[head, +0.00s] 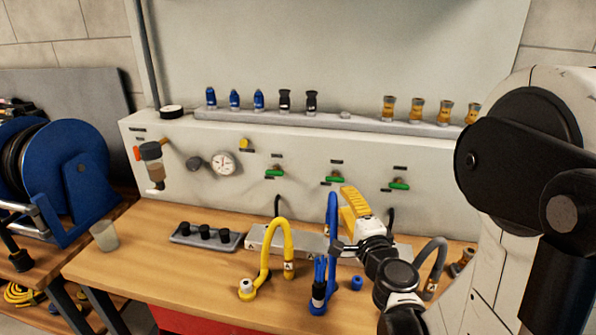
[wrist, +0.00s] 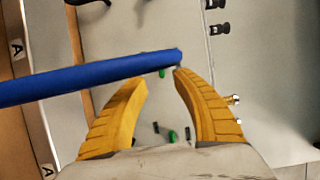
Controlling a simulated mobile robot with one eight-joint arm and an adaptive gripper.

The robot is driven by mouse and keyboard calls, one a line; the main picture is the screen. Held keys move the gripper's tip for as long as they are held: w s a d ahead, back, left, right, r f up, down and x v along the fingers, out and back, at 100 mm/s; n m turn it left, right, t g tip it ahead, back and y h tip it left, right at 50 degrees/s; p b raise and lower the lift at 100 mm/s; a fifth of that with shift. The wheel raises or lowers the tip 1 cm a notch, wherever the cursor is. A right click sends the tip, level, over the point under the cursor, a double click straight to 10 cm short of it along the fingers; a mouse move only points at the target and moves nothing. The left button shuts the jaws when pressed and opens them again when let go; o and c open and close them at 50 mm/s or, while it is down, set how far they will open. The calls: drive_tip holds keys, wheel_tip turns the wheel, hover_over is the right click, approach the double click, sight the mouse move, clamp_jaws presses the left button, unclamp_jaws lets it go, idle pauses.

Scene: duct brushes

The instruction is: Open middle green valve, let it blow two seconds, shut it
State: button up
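The middle green valve (head: 334,179) is on the white panel, between a left green valve (head: 275,173) and a right green valve (head: 399,184). Its handle looks roughly level. My gripper (head: 348,192), with yellow fingers, is just below and right of the middle valve in the head view; I cannot tell its distance from the panel. In the wrist view my gripper (wrist: 160,77) is open, with a gap between the tips. A blue hose (wrist: 90,78) crosses at the fingertips; whether they touch is unclear. A small green part (wrist: 162,73) shows between the tips, partly hidden by the hose.
The blue hose's upright loop (head: 331,225) stands beside my gripper. A yellow hose (head: 266,245) loops left of it, and a grey hose (head: 436,260) right. A pressure gauge (head: 223,163) is on the panel. Nozzles stand on the ledge (head: 350,122) above the valves.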

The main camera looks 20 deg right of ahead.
sight(336, 182)
drive_tip(key=w, duration=0.3)
drive_tip(key=w+d, duration=0.1)
drive_tip(key=w, duration=0.3)
drive_tip(key=w+d, duration=0.1)
drive_tip(key=w, duration=0.2)
drive_tip(key=shift+w+d, duration=0.15)
drive_tip(key=shift+d, duration=0.05)
clamp_jaws()
